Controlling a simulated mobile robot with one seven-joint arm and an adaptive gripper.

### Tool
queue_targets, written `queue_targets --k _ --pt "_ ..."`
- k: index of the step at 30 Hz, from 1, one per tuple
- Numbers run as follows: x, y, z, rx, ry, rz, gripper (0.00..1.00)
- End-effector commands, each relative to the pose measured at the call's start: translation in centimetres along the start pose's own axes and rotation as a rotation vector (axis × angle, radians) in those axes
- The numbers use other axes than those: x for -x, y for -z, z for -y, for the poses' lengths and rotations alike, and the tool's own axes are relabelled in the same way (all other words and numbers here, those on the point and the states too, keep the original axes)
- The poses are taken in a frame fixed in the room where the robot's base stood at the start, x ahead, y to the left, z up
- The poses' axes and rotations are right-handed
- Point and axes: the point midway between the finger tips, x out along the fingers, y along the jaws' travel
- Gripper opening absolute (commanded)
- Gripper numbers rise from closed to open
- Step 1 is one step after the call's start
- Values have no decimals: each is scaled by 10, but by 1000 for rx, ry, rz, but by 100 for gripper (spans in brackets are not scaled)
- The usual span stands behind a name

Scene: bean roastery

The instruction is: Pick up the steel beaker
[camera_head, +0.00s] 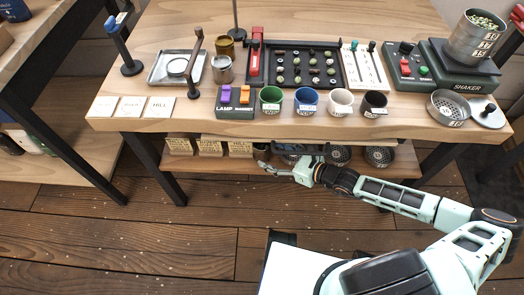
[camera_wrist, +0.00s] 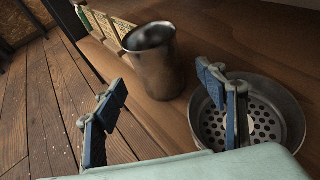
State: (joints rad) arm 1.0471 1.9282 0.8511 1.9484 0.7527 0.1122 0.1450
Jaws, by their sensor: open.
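A plain steel beaker (camera_wrist: 152,62) stands upright on a wooden surface in the wrist view, ahead of my gripper and between the lines of its fingers. My gripper (camera_wrist: 165,104) is open, blue pads apart, with nothing between them; the beaker is beyond the fingertips. In the head view my gripper (camera_head: 268,168) is at the front of the lower shelf, below the table edge. Other steel vessels there are a small cup (camera_head: 222,70) on the tabletop and a marked beaker of beans (camera_head: 477,38) on the shaker (camera_head: 460,72).
A perforated steel pan (camera_wrist: 248,112) is right of the beaker, close to my right finger. The tabletop (camera_head: 310,127) overhangs the shelf. Floor (camera_head: 120,240) in front is open; a table leg (camera_head: 158,168) stands at left.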

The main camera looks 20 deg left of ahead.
Motion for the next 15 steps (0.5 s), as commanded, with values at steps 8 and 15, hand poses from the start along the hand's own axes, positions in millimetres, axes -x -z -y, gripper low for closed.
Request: queue_targets --k 8,15 --pt "-42 1 -2 -2 -3 2 65" --pt "-51 0 0 0 -1 0 65"
